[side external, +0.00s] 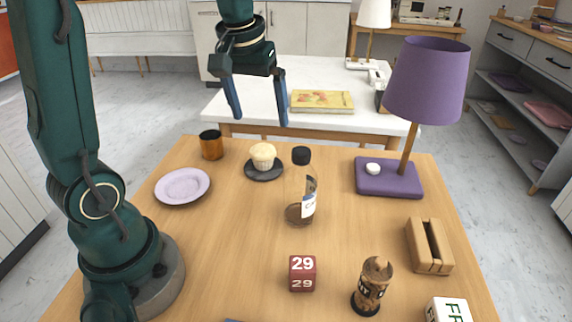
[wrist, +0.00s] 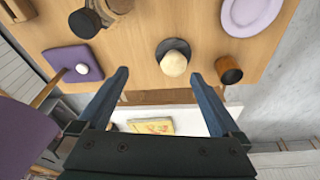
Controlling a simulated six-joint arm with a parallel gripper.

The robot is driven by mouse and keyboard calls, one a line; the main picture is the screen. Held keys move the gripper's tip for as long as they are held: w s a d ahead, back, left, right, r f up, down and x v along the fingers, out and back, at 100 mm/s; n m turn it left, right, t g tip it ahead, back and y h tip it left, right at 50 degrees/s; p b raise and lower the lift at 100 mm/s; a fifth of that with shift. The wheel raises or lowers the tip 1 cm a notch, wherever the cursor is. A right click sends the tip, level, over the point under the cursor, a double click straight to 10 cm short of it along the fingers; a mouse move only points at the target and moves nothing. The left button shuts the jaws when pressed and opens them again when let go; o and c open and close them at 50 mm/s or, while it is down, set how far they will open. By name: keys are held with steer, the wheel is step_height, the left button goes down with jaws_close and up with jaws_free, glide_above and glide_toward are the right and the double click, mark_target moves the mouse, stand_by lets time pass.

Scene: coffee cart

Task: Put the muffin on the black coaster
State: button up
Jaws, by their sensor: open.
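The muffin (side external: 263,155) has a pale cream top and sits upright on the round black coaster (side external: 264,174) near the far edge of the wooden table.
An orange-brown cup (side external: 211,145) and a lilac plate (side external: 182,186) stand left of the coaster. A bottle with a black cap (side external: 301,155) stands close to its right. A purple lamp (side external: 425,85), red date cube (side external: 302,273), wooden holder (side external: 429,246) and carved figure (side external: 372,287) stand further right or nearer.

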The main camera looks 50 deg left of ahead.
steer(key=s+d+f+m+t+h, duration=0.1)
steer(key=s+d+m+t, duration=0.2)
steer(key=s+d+m, duration=0.3)
steer(key=s+d, duration=0.4)
steer(key=s, duration=0.2)
steer(key=shift+s+m, duration=0.15)
steer(key=shift+m, duration=0.15)
